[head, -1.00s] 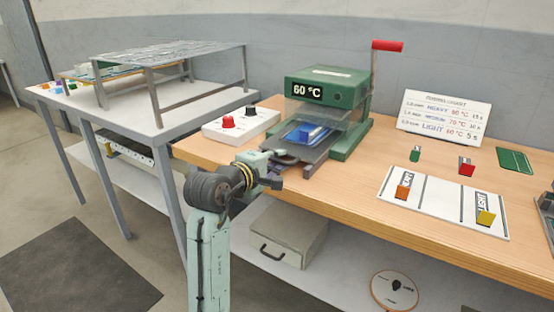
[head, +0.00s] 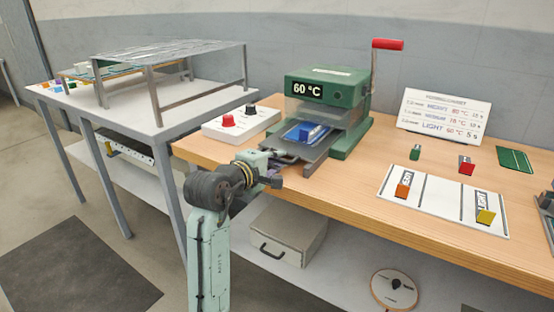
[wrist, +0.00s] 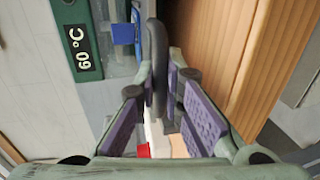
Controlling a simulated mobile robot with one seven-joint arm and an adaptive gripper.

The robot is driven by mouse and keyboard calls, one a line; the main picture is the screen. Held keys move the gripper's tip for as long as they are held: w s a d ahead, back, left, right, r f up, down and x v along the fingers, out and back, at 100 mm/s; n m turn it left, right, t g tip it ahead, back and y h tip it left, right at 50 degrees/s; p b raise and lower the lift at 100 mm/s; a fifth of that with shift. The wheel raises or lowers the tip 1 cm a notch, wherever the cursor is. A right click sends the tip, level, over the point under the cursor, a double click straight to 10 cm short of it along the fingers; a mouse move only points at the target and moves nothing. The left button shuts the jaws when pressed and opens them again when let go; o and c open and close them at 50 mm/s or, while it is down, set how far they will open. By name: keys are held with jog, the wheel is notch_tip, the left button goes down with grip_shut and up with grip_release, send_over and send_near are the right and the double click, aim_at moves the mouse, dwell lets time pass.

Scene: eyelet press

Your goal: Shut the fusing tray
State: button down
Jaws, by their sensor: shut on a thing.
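The grey fusing tray (head: 318,152) is pulled out of the front of the green press (head: 327,88), with a blue piece (head: 306,133) lying on it. The blue piece also shows in the wrist view (wrist: 123,34). My gripper (head: 274,162) is at the tray's front end, past the bench edge. In the wrist view, the purple-padded fingers of my gripper (wrist: 162,92) are on either side of the dark tray handle (wrist: 157,60) and shut on it. My wrist hides part of the handle in the head view.
A white control box (head: 240,122) with a red and a black knob stands left of the press. A red-tipped lever (head: 387,45) rises at the press's right. Cards and a white board (head: 440,203) lie to the right. A grey box (head: 287,236) sits below.

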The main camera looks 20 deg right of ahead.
aim_at(292, 145)
jog(key=shift+d, duration=0.1)
jog(key=w+d+p, duration=0.1)
jog(key=d, duration=0.1)
jog(key=w+d+p, duration=0.1)
jog(key=w+d, duration=0.1)
jog(key=w+d+p, duration=0.1)
jog(key=d, duration=0.1)
jog(key=shift+w+r+p, duration=0.15)
jog(key=shift+w+p, duration=0.15)
jog(key=shift+w, duration=0.1)
jog(key=shift+w+d, duration=0.1)
jog(key=shift+w, duration=0.05)
jog(key=c, duration=2.1)
grip_release()
jog(key=shift+o, duration=0.7)
jog(key=shift+w+d, duration=0.1)
jog(key=shift+d, duration=0.1)
jog(key=shift+a, duration=0.15)
jog(key=v, duration=1.2)
